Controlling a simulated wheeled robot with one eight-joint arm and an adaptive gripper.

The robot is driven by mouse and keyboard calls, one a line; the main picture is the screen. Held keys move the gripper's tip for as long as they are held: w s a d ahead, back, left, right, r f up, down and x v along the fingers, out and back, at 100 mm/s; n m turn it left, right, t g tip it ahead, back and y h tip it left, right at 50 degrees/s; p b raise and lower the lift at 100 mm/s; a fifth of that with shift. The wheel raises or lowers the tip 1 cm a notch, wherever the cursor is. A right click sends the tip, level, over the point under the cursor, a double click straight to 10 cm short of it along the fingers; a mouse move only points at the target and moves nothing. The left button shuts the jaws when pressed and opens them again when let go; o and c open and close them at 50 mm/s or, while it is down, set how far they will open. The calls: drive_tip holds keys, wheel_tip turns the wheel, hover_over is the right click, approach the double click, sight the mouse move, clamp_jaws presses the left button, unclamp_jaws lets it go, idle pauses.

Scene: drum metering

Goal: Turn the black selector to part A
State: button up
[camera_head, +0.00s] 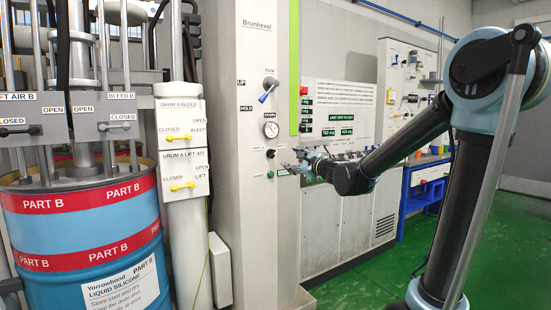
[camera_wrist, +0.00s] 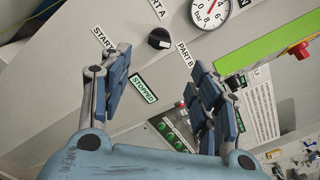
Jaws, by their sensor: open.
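The black selector (camera_wrist: 159,39) is a small round knob on the pale panel. In the wrist view it lies between the PART A label (camera_wrist: 155,8) above and the PART B label (camera_wrist: 185,53) at its lower right. Which label it points to I cannot tell. My gripper (camera_wrist: 158,72) is open and empty, its blue-grey fingers spread on either side below the knob and apart from it. In the head view the selector (camera_head: 270,153) shows small on the column, just left of my gripper (camera_head: 288,166).
A pressure gauge (camera_wrist: 212,10) sits close to the selector. A START label (camera_wrist: 103,38) and a STOPPED plate (camera_wrist: 143,88) are beside it. A green strip (camera_wrist: 262,38) and a red button (camera_wrist: 300,50) stand to the right. A blue lever (camera_head: 267,93) is higher on the column.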

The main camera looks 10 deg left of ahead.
sight(274, 154)
drive_tip(key=x, duration=1.4)
drive_tip(key=shift+w+a+f, duration=0.1)
drive_tip(key=shift+w+a, duration=0.05)
drive_tip(key=c, duration=1)
